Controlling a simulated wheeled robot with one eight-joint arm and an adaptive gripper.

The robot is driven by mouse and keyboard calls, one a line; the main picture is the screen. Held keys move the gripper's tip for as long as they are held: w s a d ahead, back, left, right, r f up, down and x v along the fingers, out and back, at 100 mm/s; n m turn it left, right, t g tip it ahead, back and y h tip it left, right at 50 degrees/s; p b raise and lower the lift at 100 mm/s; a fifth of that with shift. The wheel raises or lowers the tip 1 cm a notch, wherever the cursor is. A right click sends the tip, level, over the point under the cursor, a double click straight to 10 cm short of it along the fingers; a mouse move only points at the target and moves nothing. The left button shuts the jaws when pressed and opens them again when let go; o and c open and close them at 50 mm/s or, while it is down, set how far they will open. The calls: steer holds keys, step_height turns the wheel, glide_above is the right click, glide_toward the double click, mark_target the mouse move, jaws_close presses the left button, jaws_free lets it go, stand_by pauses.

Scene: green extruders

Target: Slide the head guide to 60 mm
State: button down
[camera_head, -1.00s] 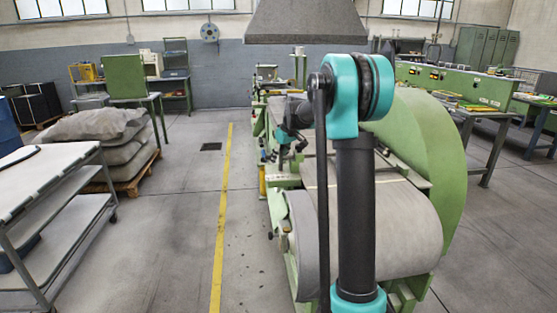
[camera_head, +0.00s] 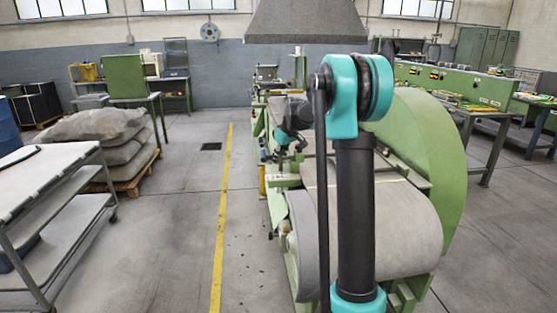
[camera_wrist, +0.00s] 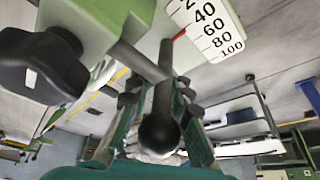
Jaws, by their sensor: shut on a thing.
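In the wrist view, a white scale plate (camera_wrist: 212,28) is marked 40, 60, 80 and 100. A small red pointer (camera_wrist: 179,35) lies at the scale's left edge, near the 40 and 60 marks; its exact reading is hard to tell. A dark rod with a black ball knob (camera_wrist: 158,132) comes from the green guide body (camera_wrist: 88,20). My gripper (camera_wrist: 160,125) is shut on this knob, a finger on each side. In the head view my gripper (camera_head: 283,162) is small, at the left side of the green machine, and the scale cannot be made out.
A black lobed knob (camera_wrist: 42,66) sits close to the left of the rod. The green machine (camera_head: 425,150) with its wide grey roll (camera_head: 408,222) stands beneath my arm. The floor left of the machine is clear up to a trolley (camera_head: 62,215) and stacked sacks (camera_head: 100,135).

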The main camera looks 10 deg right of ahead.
steer(key=shift+s, duration=0.1)
steer(key=shift+a, duration=1)
steer(key=c, duration=1.5)
jaws_free()
steer(key=shift+c, duration=0.2)
steer(key=v, duration=1.2)
